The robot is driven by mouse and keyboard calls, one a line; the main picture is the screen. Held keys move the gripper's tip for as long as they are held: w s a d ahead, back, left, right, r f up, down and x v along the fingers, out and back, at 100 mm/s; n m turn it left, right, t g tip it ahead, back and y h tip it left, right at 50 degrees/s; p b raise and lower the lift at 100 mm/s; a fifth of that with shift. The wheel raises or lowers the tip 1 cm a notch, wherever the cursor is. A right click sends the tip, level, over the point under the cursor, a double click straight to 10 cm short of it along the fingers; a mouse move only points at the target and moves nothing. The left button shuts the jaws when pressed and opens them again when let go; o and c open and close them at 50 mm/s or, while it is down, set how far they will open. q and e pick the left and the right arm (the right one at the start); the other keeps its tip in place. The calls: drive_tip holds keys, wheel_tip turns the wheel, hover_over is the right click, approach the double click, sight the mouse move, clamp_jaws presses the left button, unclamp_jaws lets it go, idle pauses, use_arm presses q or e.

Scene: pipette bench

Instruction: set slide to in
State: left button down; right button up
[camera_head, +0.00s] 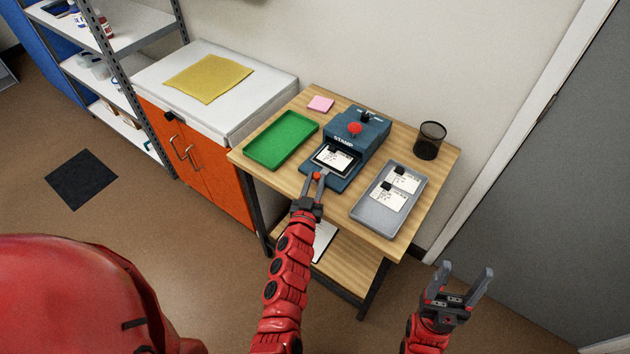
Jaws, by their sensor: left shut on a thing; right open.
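The blue stamp machine (366,134) stands on the wooden table, with a red button on top and "STAMP" lettering on its front. Its slide (346,180) sticks out at the front toward me, with a dark-framed white card (333,158) lying on it. My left gripper (317,177) is at the slide's front edge and shut on a small red knob there; the fingers hide part of the knob. My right gripper (464,278) is open and empty, in front of the table's right side and apart from everything.
A green tray (282,150) is left of the machine. A grey tray (372,212) with white cards is on the right, close to the slide. A black mesh cup (429,142) and pink notes (320,103) are toward the back. A white-topped orange cabinet (200,165) adjoins the table.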

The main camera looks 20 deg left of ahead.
use_arm(q)
drive_tip(key=shift+w+d, duration=0.1)
idle(0.7)
drive_tip(key=shift+w+d+f+b, duration=0.1)
drive_tip(key=shift+w+b, duration=0.25)
drive_tip(key=shift+b, duration=0.05)
drive_tip(key=shift+w+d+b, duration=0.25)
drive_tip(key=shift+w+b, duration=0.1)
drive_tip(key=shift+w, duration=0.25)
drive_tip(key=shift+w+d+b, duration=0.2)
drive_tip(key=shift+w+b, duration=0.15)
drive_tip(key=shift+w, duration=0.2)
drive_tip(key=shift+w+d, duration=0.1)
drive_tip(key=shift+w, duration=0.15)
drive_tip(key=c, duration=0.6)
unclamp_jaws()
drive_tip(key=shift+s, duration=0.1)
